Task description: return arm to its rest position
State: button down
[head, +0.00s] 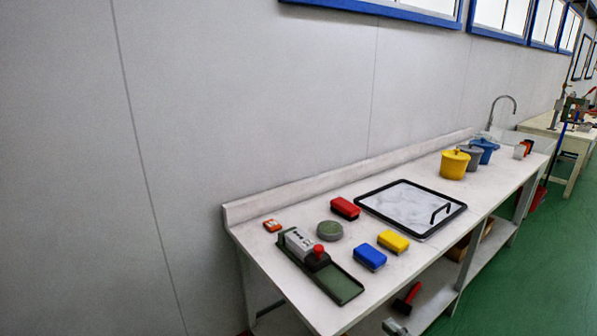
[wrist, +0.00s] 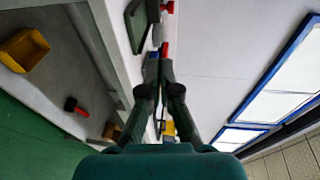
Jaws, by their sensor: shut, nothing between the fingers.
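My gripper (wrist: 160,58) shows in the wrist view with its two dark fingers together and nothing between them. The worktable's edge and the wall appear rotated around it. My arm and gripper are not clearly seen in the head view. The white worktable (head: 300,190) stands against the grey wall. My fingertips appear in front of the table's edge in the wrist view, and I see no contact. How far they are from the table I cannot tell.
On the table are a green-based device (head: 335,283), a round green-grey object (head: 330,231), red (head: 345,208), blue (head: 369,257) and yellow (head: 393,241) blocks, a black-framed panel (head: 400,200) and a yellow pot (head: 454,165). A red-and-black tool (head: 407,297) lies on the lower shelf.

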jog(key=s+a+f+n+h, duration=0.1)
jog(key=s+f+h, duration=0.2)
jog(key=s+f, duration=0.6)
jog(key=s+a+f+n+h, duration=0.1)
jog(key=s+f+n+h, duration=0.3)
jog(key=s, duration=1)
jog(key=s+r+n, duration=0.3)
jog(key=s, duration=0.8)
jog(key=s+r+n, duration=0.4)
jog(key=s, duration=0.7)
jog(key=shift+s+a+r+n, duration=0.2)
jog(key=shift+s+a+n, duration=0.05)
jog(key=shift+a+n, duration=0.1)
